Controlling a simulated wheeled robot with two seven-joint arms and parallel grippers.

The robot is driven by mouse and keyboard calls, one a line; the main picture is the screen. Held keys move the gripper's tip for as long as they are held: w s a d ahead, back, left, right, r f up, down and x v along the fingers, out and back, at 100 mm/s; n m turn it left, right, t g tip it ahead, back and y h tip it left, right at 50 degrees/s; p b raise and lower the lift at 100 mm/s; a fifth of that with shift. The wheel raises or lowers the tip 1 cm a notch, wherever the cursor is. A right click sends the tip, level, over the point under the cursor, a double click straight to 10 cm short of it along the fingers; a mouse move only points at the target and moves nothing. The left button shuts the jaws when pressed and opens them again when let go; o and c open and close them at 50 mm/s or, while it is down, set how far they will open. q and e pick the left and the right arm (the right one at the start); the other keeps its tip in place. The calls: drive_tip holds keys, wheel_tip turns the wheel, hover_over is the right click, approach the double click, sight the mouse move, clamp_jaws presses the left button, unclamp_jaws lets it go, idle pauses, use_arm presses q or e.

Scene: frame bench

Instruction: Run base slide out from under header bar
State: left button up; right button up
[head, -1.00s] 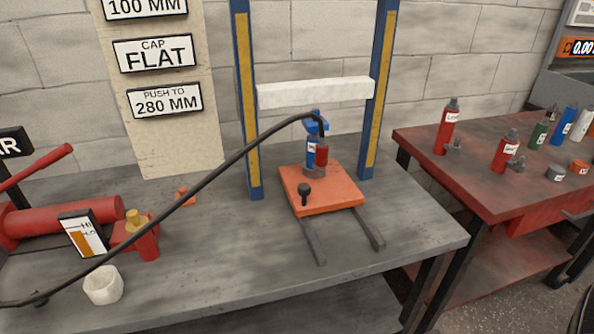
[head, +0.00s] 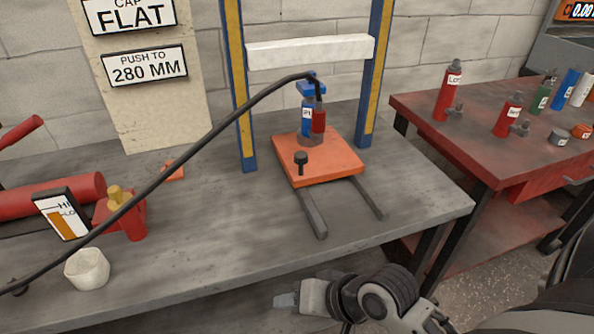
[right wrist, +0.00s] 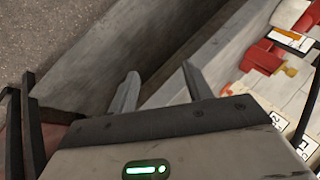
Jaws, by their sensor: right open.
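The base slide is an orange plate (head: 325,165) with a black knob (head: 300,158) at its front left, on two dark rails (head: 312,210) on the grey bench. A blue and red cylinder (head: 307,117) with a black hose stands upright toward the plate's back. The white header bar (head: 310,51) spans the blue and yellow posts above and behind it. My right gripper (head: 285,301) is at the bench's front edge, below and apart from the slide. In the right wrist view its two fingers (right wrist: 158,88) are spread and empty. My left gripper is not in view.
The black hose (head: 170,165) crosses over the bench to the lower left. A red pump (head: 122,212), a level gauge (head: 62,214) and a white cup (head: 87,268) stand at left. A red table (head: 480,150) with several bottles is at right. The bench in front of the rails is clear.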

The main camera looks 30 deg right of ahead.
sight(298, 153)
drive_tip(key=w+d+r+m+t, duration=0.2)
drive_tip(key=w+d+m+t, duration=0.1)
drive_tip(key=m, duration=0.4)
drive_tip(key=w+d+r+m+t, duration=0.3)
drive_tip(key=w+d+m, duration=0.1)
drive_tip(key=m, duration=0.4)
drive_tip(key=w+d+r+m+t, duration=0.3)
drive_tip(key=d+m, duration=0.1)
drive_tip(key=m, duration=0.4)
drive_tip(key=shift+w+t+h, duration=0.3)
drive_tip(key=shift+w+h, duration=0.05)
drive_tip(key=shift+h, duration=0.05)
drive_tip(key=d+r+m+t+h, duration=0.1)
drive_tip(key=d+m+h, duration=0.2)
drive_tip(key=d+m, duration=0.3)
drive_tip(key=shift+m, duration=0.6)
drive_tip(key=w, duration=1.6)
drive_tip(key=shift+w+a+r+p, duration=0.15)
drive_tip(key=shift+w+a+p, duration=0.1)
drive_tip(key=shift+p, duration=0.05)
